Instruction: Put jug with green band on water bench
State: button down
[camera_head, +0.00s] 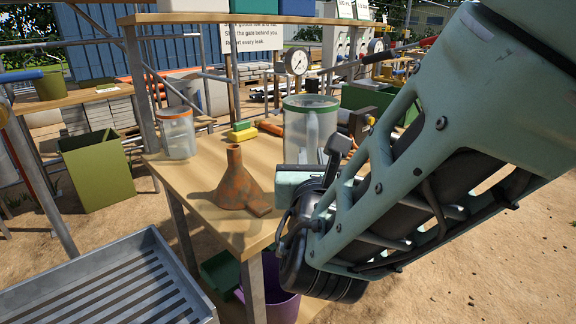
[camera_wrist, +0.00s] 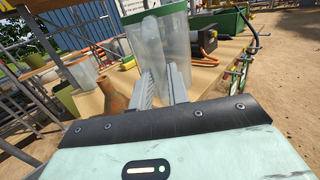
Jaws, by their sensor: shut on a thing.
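The jug with green band (camera_head: 308,128) is a clear, upright jug with a green rim, at the right side of the near wooden bench (camera_head: 222,222). It also shows in the wrist view (camera_wrist: 172,44), straight ahead of the fingers, with its handle facing me. My gripper (camera_wrist: 160,74) is shut on the jug, its fingers at the handle. In the head view my arm hides the fingertips and part of the jug's base. I cannot tell whether the base touches the bench top. Which bench is the water bench is not marked.
A jug with an orange band (camera_head: 177,134) stands at the bench's left. A rusty funnel (camera_head: 236,182) stands near the front, with a yellow and green sponge (camera_head: 242,132) behind. A shelf (camera_head: 200,17) crosses above. A slatted metal tray (camera_head: 110,285) lies at lower left.

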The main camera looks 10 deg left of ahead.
aim_at(282, 162)
jog(key=i+j, duration=0.25)
jog(key=i, duration=0.15)
jog(key=i+j, duration=0.2)
jog(key=i, duration=0.2)
